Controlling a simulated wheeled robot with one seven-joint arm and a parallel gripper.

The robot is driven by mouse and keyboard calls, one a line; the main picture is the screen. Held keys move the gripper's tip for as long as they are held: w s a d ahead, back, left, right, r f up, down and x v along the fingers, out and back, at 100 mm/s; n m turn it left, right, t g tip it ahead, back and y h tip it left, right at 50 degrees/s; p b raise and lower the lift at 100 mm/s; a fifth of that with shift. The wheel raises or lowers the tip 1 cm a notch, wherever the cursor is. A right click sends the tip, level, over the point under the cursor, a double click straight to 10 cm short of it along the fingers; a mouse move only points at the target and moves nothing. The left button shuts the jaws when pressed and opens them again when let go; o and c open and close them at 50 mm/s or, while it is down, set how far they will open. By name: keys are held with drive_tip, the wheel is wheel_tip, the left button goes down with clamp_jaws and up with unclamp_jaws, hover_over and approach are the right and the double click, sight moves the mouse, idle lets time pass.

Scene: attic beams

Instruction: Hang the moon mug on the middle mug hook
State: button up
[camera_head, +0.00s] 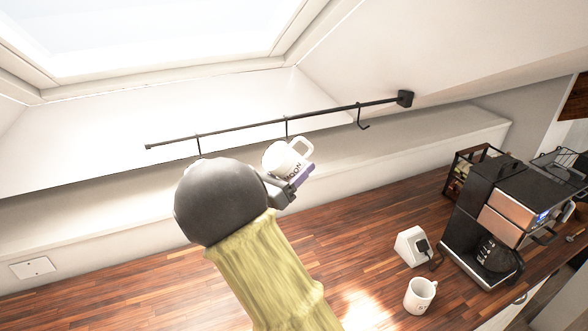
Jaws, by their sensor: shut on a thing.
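The moon mug (282,158) is white with dark lettering, and its handle points up and to the right. My gripper (285,187) is shut on it and holds it in front of the rail (240,130). The middle mug hook (286,128) hangs from the rail just above the mug, and its lower end is hidden behind the mug. I cannot tell whether the mug touches the hook.
A second white mug (420,294) stands on the wooden counter (350,240). A white socket block (411,246) and a coffee machine (490,220) stand at the right.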

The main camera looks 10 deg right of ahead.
drive_tip(key=shift+w+a+p, duration=0.15)
drive_tip(key=shift+w+p, duration=0.45)
drive_tip(key=shift+w, duration=0.3)
drive_tip(key=shift+w+a+p, duration=0.15)
drive_tip(key=shift+w+p, duration=0.45)
drive_tip(key=shift+w, duration=0.25)
idle(2.4)
drive_tip(key=shift+w+f+b, duration=0.35)
drive_tip(key=shift+w+f, duration=0.1)
drive_tip(key=shift+f, duration=0.35)
drive_tip(key=shift+w+f+b, duration=0.35)
drive_tip(key=shift+w+f, duration=0.05)
drive_tip(key=shift+f, duration=0.35)
idle(1.1)
drive_tip(key=o, duration=1.3)
drive_tip(key=shift+c, duration=0.2)
drive_tip(key=shift+a, duration=0.1)
